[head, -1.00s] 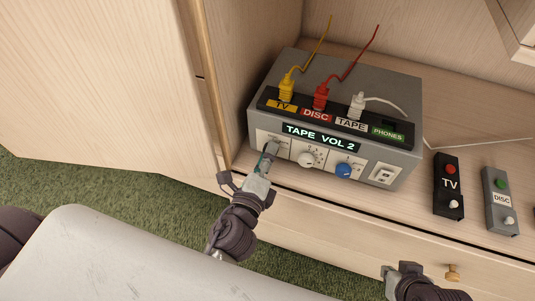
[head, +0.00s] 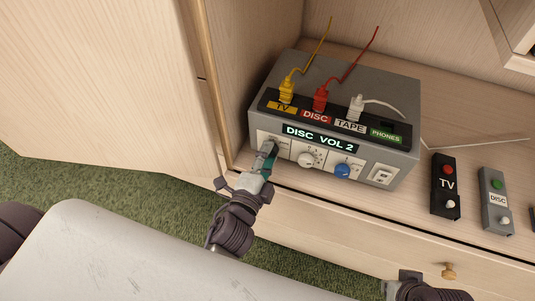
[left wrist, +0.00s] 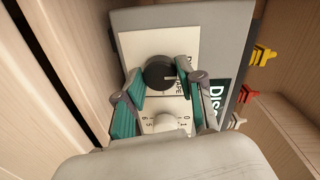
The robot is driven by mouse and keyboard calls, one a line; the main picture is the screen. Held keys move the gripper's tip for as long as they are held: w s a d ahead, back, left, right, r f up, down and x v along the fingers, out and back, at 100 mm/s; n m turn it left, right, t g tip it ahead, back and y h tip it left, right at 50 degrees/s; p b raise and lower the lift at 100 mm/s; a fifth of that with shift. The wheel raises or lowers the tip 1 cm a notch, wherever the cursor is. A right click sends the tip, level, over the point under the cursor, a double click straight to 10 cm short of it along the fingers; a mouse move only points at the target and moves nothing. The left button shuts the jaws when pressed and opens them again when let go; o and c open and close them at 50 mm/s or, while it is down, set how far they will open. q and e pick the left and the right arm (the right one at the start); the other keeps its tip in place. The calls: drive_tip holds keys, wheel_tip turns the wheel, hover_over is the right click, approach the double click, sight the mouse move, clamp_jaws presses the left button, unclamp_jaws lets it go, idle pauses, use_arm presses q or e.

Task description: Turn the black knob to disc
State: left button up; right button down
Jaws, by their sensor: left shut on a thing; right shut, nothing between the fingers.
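A grey box (head: 345,75) stands on the wooden shelf with its display (head: 318,137) reading "DISC VOL 2". The black knob (left wrist: 158,73) is at the left of its front panel. My left gripper (head: 266,156) is shut on this knob, with a teal-padded finger on each side in the left wrist view. The fingers hide most of the knob in the head view. The knob's printed labels are partly covered; "TAPE" shows beside it in the wrist view. My right gripper (head: 396,287) is shut and empty at the bottom edge, partly out of frame.
A white knob (head: 306,160) and a blue knob (head: 343,171) sit right of the black one. Yellow, red and white plugs (head: 356,107) stand on the box top. A TV remote (head: 446,187) and a DISC remote (head: 496,200) lie to the right. A cabinet wall is close on the left.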

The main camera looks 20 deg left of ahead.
sight(274, 128)
idle(0.3)
use_arm(q)
drive_tip(key=o, duration=1.1)
drive_tip(key=shift+o, duration=0.2)
drive_tip(key=shift+o, duration=0.3)
drive_tip(key=r, duration=0.4)
drive_tip(key=w+r, duration=0.1)
drive_tip(key=r, duration=0.1)
drive_tip(key=shift+r, duration=0.2)
drive_tip(key=r, duration=0.1)
drive_tip(key=s+r, duration=0.1)
drive_tip(key=r, duration=0.1)
drive_tip(key=shift+s+r, duration=0.1)
drive_tip(key=shift+s, duration=0.05)
drive_tip(key=shift+c, duration=0.3)
drive_tip(key=shift+r, duration=0.25)
drive_tip(key=shift+f, duration=0.1)
